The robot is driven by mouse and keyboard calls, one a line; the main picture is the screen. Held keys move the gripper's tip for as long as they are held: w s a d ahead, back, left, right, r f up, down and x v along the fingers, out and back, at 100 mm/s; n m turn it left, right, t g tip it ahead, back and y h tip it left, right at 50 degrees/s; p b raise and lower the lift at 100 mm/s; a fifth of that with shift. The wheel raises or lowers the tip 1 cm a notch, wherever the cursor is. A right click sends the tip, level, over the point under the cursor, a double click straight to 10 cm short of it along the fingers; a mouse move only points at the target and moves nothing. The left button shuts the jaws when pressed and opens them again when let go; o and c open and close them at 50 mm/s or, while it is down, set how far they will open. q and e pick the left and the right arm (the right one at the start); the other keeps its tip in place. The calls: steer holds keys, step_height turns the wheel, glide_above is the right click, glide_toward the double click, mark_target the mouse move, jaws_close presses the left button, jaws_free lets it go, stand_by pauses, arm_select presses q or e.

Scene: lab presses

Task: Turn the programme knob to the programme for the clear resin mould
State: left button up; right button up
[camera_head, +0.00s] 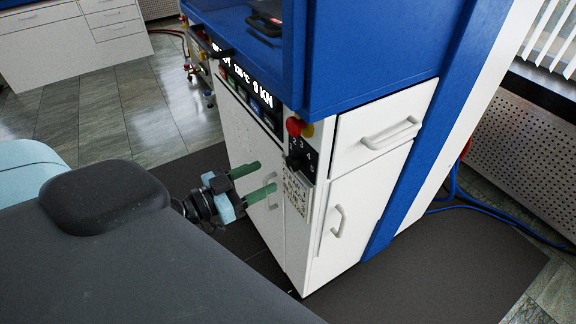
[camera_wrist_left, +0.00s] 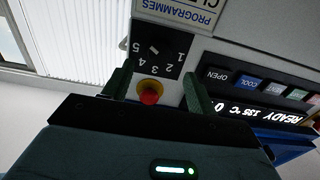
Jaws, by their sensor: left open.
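The programme dial (camera_head: 301,152) is a black plate with white numerals on the front edge of the press. In the left wrist view the dial plate (camera_wrist_left: 162,48) appears upside down with numerals 1 to 5. A short white mark shows on its dark knob, but I cannot tell surely which numeral it points to. My left gripper (camera_head: 267,176) is open and empty, its two green fingers apart, left of and slightly below the dial in the head view. In the left wrist view the fingers (camera_wrist_left: 158,72) stand either side of the dial, apparently not touching the knob. My right gripper is not in view.
A red stop button on yellow (camera_wrist_left: 150,92) sits beside the dial. A programmes card (camera_wrist_left: 185,14) is partly visible. The lit display (camera_wrist_left: 258,111) reads READY 135 °C, beside coloured buttons. A white drawer (camera_head: 385,130) and cabinet door (camera_head: 365,190) flank the panel. Blue hoses (camera_head: 490,208) lie right.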

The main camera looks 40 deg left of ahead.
mark_target(289, 165)
arm_select(q)
steer(key=p+x, duration=0.1)
steer(key=x, duration=0.2)
steer(key=p+x, duration=0.1)
steer(key=x, duration=0.2)
steer(key=shift+w+r, duration=0.1)
steer(key=shift+r, duration=0.1)
steer(key=shift+w+d+f+p, duration=0.1)
steer(key=shift+w+d+p, duration=0.15)
steer(key=shift+w, duration=0.15)
steer(key=shift+w+d+f+p, duration=0.1)
steer(key=shift+w+f+p, duration=0.1)
steer(key=shift+w, duration=0.15)
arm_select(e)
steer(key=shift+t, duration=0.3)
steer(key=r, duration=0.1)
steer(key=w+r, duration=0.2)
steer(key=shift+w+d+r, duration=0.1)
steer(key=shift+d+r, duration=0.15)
